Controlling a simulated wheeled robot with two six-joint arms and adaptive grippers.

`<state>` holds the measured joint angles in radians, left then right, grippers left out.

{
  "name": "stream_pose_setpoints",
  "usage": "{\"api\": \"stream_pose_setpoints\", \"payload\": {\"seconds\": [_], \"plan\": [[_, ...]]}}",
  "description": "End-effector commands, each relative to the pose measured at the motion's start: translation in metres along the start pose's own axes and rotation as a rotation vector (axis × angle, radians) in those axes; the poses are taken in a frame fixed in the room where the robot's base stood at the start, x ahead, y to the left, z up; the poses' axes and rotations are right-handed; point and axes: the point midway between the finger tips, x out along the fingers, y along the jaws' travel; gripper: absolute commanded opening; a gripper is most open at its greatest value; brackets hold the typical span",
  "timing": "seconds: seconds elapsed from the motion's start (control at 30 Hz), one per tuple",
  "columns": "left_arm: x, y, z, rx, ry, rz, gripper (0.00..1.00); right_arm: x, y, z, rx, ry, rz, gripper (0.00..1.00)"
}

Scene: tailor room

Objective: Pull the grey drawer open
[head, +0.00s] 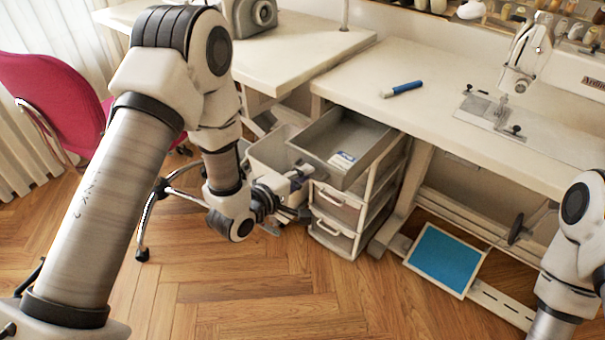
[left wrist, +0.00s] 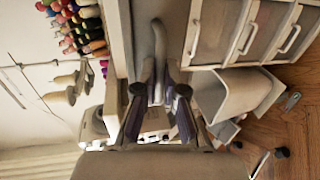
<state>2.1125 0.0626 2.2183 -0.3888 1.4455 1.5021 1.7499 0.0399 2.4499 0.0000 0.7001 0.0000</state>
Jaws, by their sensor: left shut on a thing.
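The grey drawer (head: 372,135) is the top one of a small drawer unit under the table, and it stands pulled well out. A small white and blue item (head: 342,160) lies inside it. My left gripper (head: 298,180) is at the drawer's front. In the left wrist view my left gripper (left wrist: 160,95) has its two fingers on either side of the drawer's pale curved handle (left wrist: 158,55) and is shut on it. My right arm shows at the right edge of the head view, but its gripper is out of frame.
Two lower drawers (head: 335,205) are closed. A grey bin (head: 268,150) stands left of the unit. A pink chair (head: 60,100) is at the left. A blue panel (head: 445,260) lies at the right. The wooden floor in front is clear.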

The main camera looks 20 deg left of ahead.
Motion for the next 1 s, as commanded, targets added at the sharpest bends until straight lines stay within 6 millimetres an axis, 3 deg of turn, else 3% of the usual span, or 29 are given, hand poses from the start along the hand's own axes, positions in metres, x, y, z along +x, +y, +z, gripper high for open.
{"api": "stream_pose_setpoints", "payload": {"seconds": [0.17,0.27,0.63,1.0], "plan": [[0.000,0.000,0.000,0.000,0.000,0.000,0.00,0.000,0.000,0.000,0.000,0.000,0.000,0.40],[0.000,0.000,0.000,0.000,0.000,0.000,0.34,0.000,0.000,0.000,0.000,0.000,0.000,0.40],[-0.005,0.000,-0.001,-0.002,0.001,-0.001,0.35,0.000,0.000,0.000,0.000,0.000,0.000,0.40],[-0.070,0.000,-0.001,-0.004,0.002,0.000,0.35,0.000,0.000,0.000,0.000,0.000,0.000,0.40]]}}
